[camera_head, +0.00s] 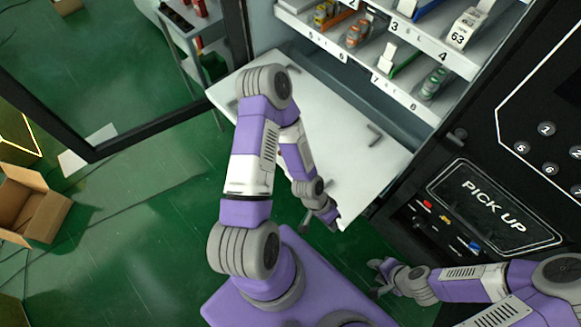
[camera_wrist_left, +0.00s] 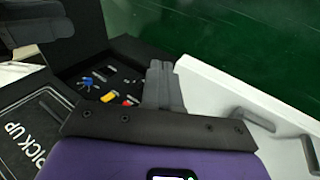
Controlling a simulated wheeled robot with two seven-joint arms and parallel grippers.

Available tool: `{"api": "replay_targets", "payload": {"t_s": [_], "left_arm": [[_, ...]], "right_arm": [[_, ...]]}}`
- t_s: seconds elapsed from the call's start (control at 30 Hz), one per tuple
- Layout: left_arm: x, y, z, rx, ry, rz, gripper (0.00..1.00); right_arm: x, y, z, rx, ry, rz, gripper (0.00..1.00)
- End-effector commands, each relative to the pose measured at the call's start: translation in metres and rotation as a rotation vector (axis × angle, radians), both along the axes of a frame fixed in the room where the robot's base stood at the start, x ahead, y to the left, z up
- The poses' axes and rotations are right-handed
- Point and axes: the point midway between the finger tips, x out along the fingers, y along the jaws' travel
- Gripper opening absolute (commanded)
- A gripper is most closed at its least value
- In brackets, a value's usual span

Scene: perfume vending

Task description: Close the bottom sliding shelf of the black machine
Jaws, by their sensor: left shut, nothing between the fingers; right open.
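The bottom sliding shelf (camera_head: 345,125) of the black machine is a wide white panel, pulled well out beneath the stocked shelves. My left arm crosses over it and hides part of its surface. My left gripper (camera_head: 325,217) is at the shelf's front right corner, shut and empty. In the left wrist view my left gripper (camera_wrist_left: 161,75) points past the white shelf (camera_wrist_left: 225,92), whose edge runs close on its right; I cannot tell whether they touch. My right gripper (camera_head: 373,280) is open and empty, low in front of the machine, apart from the shelf.
The PICK UP flap (camera_head: 494,205) and keypad panel (camera_head: 548,130) are right of the shelf. An open glass door frame (camera_head: 150,130) stands at left. A cardboard box (camera_head: 35,205) lies on the green floor. Stocked shelves (camera_head: 375,50) sit above.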

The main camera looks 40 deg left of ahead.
Motion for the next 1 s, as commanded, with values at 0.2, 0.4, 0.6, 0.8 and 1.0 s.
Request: {"api": "replay_targets", "payload": {"t_s": [0.2, 0.4, 0.6, 0.8, 1.0], "left_arm": [[0.027, 0.042, -0.006, -0.066, -0.29, -0.234, 0.0], [0.04, 0.107, -0.008, 0.012, -0.586, -0.459, 0.0], [0.031, 0.19, -0.011, 0.208, -0.82, -0.704, 0.0], [0.003, 0.261, -0.011, 0.409, -0.92, -0.932, 0.0], [-0.016, 0.294, -0.01, 0.504, -0.94, -1.059, 0.0]], "right_arm": [[0.0, 0.0, -0.013, 0.0, 0.0, 0.0, 0.45], [0.0, 0.0, -0.023, 0.0, 0.0, 0.0, 0.45], [0.0, 0.0, -0.033, 0.0, 0.0, 0.0, 0.45], [0.0, 0.0, -0.04, 0.0, 0.0, 0.0, 0.45], [0.0, 0.0, -0.043, 0.0, 0.0, 0.0, 0.45]]}}
